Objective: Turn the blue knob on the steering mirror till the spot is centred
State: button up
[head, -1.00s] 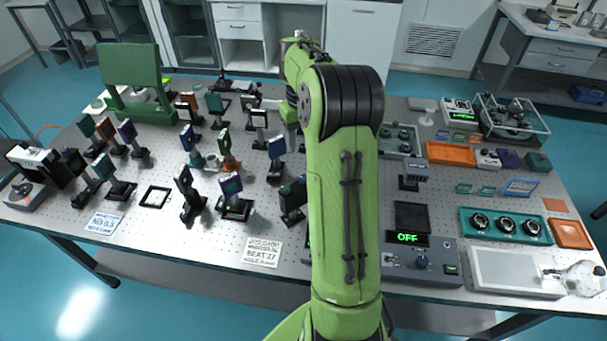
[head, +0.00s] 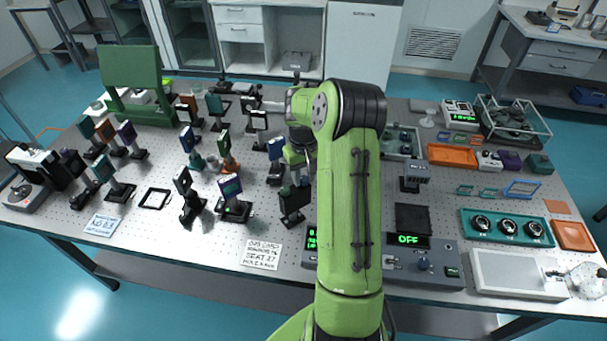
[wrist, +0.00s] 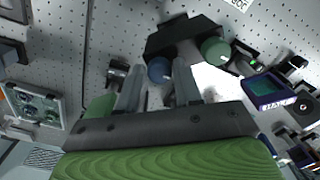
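The blue knob (wrist: 159,70) shows in the wrist view at the near side of a black mount (wrist: 183,36). A green knob (wrist: 214,50) sits to its right on the same mount. My gripper (wrist: 160,82) is open, with one finger on each side of the blue knob; I cannot tell whether either finger touches it. In the head view, a dark upright mount (head: 292,203) left of my arm appears to be the steering mirror. My gripper's fingers are not clear there, and its knobs cannot be made out. I cannot pick out the spot and its centring.
A purple-framed optic (wrist: 268,92) stands right of the mount in the wrist view. Several optics crowd the left half of the table. A control box (head: 425,262) reading OFF and a teal tray (head: 505,228) lie to the right. A paper note (head: 262,254) lies at the front.

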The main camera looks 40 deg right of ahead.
grip_shut()
jog(key=shift+m, duration=0.3)
jog(key=m+b, duration=0.1)
jog(key=m, duration=0.3)
jog(key=shift+d+m+b, duration=0.1)
jog(key=shift+m+b, duration=0.3)
jog(key=m+b, duration=0.1)
jog(key=m, duration=0.4)
dwell(0.3)
jog(key=shift+o, duration=2.2)
grip_release()
jog(key=shift+r, duration=0.1)
